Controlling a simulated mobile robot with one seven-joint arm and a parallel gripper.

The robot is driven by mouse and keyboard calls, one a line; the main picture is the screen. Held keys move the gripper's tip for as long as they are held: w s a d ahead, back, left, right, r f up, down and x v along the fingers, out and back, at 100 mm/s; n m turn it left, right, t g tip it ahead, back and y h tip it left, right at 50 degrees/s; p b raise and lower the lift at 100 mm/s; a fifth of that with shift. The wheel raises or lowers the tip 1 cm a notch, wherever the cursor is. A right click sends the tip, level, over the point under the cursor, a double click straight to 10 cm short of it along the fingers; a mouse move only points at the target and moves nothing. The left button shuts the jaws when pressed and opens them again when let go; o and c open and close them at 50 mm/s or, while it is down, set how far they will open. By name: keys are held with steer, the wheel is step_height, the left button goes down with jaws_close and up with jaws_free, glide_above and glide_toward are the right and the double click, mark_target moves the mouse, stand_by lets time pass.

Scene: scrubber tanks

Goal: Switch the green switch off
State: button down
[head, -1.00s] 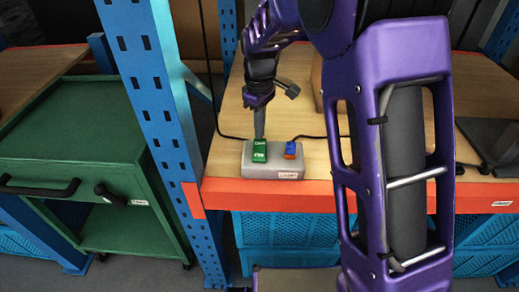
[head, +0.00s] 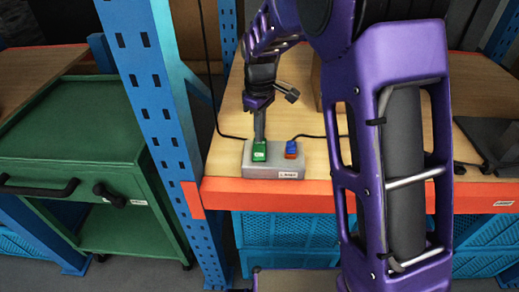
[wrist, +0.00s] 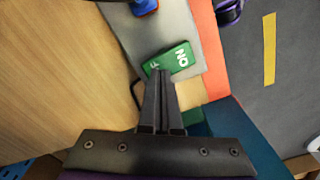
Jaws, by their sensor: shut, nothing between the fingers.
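The green switch (head: 259,151) is a rocker on the left of a grey box (head: 272,172) on the wooden shelf. In the wrist view the green switch (wrist: 178,59) shows "ON" on its half nearer the shelf edge; part of another letter shows by my fingertips. My gripper (head: 259,137) is shut and empty, pointing down at the switch's far half. In the wrist view its fingertips (wrist: 160,72) overlap that half and seem to touch it; exact contact is hard to tell. The fingers hide much of the far label.
A blue switch (head: 291,149) with an orange base sits on the same box, right of the green one. A blue upright post (head: 150,90) stands to the left. The shelf has an orange front edge (head: 270,193). A green cart (head: 80,140) stands further left.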

steer(key=shift+f+b, duration=0.45)
steer(key=shift+f, duration=0.45)
stand_by(0.3)
steer(key=shift+r+p, duration=2.85)
steer(key=shift+r, duration=0.7)
